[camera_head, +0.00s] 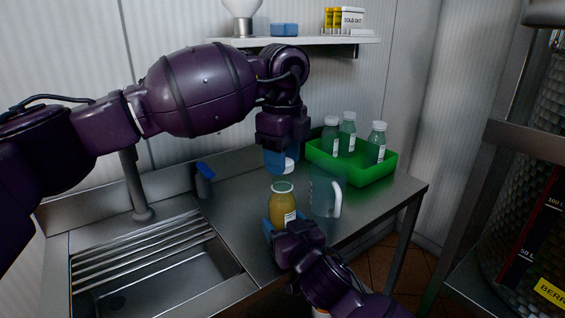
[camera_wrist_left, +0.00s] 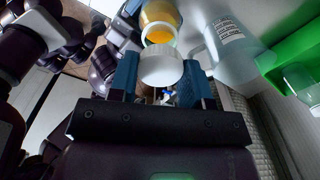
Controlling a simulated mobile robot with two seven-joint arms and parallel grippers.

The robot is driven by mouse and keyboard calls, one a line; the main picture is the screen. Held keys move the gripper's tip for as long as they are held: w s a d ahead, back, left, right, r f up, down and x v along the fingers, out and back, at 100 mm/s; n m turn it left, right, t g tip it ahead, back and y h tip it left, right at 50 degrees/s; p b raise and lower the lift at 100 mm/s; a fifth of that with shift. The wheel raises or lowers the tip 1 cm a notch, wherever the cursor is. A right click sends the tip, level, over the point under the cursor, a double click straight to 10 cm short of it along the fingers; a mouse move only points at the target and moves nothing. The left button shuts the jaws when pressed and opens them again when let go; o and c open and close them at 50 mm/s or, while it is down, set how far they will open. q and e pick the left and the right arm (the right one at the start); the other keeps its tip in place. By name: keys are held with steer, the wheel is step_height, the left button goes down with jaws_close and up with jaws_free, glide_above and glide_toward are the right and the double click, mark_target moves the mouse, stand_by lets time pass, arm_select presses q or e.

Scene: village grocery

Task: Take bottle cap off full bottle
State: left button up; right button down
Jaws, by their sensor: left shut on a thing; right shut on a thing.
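The full bottle (camera_head: 283,208) stands upright near the counter's front edge, filled with yellow-orange liquid, its mouth uncovered. My right gripper (camera_head: 281,226) is shut around its lower body. My left gripper (camera_head: 280,160) is above the bottle, shut on the white bottle cap (camera_head: 289,165). The cap is clear of the bottle's mouth, with a visible gap. In the left wrist view the cap (camera_wrist_left: 161,66) sits between the blue fingers of my left gripper (camera_wrist_left: 160,80), and the bottle's open mouth (camera_wrist_left: 160,33) shows beyond it.
A clear jug (camera_head: 322,194) stands close to the right of the bottle. A green crate (camera_head: 350,176) with several capped bottles is behind it. A blue-topped item (camera_head: 204,178) stands near the sink (camera_head: 150,275). A shelf (camera_head: 300,41) hangs above the counter.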

arm_select(q)
steer(key=shift+r, duration=1.45)
arm_select(e)
steer(key=shift+c, duration=0.8)
jaws_free()
